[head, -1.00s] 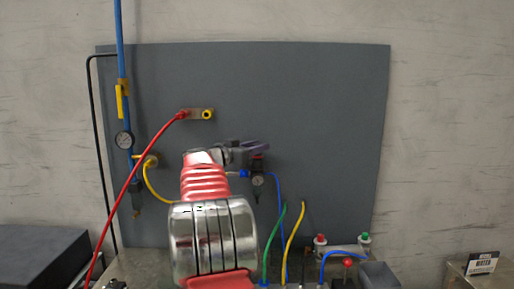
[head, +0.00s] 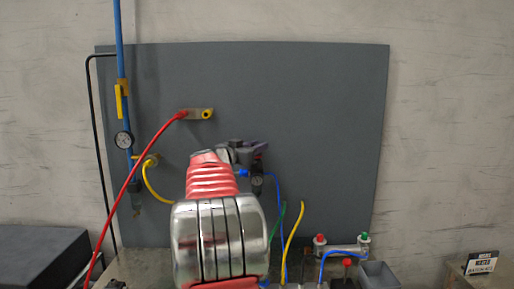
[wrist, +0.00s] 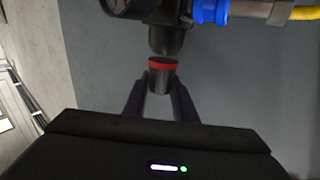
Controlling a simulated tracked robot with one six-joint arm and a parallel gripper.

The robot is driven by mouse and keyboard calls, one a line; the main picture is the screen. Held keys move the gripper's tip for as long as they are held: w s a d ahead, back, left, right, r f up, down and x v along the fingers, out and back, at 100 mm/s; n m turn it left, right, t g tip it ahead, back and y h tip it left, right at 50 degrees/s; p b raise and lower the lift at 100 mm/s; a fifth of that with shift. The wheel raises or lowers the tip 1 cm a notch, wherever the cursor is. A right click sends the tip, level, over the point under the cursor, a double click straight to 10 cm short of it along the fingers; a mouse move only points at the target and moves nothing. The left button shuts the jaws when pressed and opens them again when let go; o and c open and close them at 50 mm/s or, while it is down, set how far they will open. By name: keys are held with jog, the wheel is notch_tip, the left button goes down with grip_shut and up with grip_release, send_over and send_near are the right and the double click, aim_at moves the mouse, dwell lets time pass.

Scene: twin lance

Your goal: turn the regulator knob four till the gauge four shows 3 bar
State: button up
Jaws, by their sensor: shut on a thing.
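In the wrist view, the regulator knob (wrist: 162,78), dark grey with a red ring, sits between the two dark fingers of my gripper (wrist: 160,92), which are shut on it. The knob is at the end of the black regulator body (wrist: 167,38). A round gauge (wrist: 125,5) is cut off at the top edge, and I cannot read its needle. In the head view, my gripper (head: 249,149) is at the regulator on the grey panel. A small gauge (head: 257,182) shows just below it, too small and dark to read. No number label is legible.
A blue fitting (wrist: 210,11) and a yellow hose (wrist: 304,13) adjoin the regulator. In the head view, a red hose (head: 136,180) crosses the panel (head: 310,110) at left. Another gauge (head: 124,140) is on the blue pipe (head: 118,45). Green, yellow and blue hoses rise at lower right.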

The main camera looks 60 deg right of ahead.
jog(key=shift+w+n+t, duration=0.15)
jog(key=shift+n+t, duration=1.05)
jog(key=shift+t, duration=0.7)
jog(key=shift+w+n+t+y, duration=0.1)
jog(key=shift+n+t+y, duration=0.2)
jog(key=shift+n+t, duration=1.35)
jog(key=o, duration=1.1)
jog(key=shift+m+t, duration=0.35)
jog(key=shift+c, duration=0.2)
jog(key=shift+v, duration=0.75)
jog(key=v, duration=1.2)
jog(key=shift+a, duration=0.2)
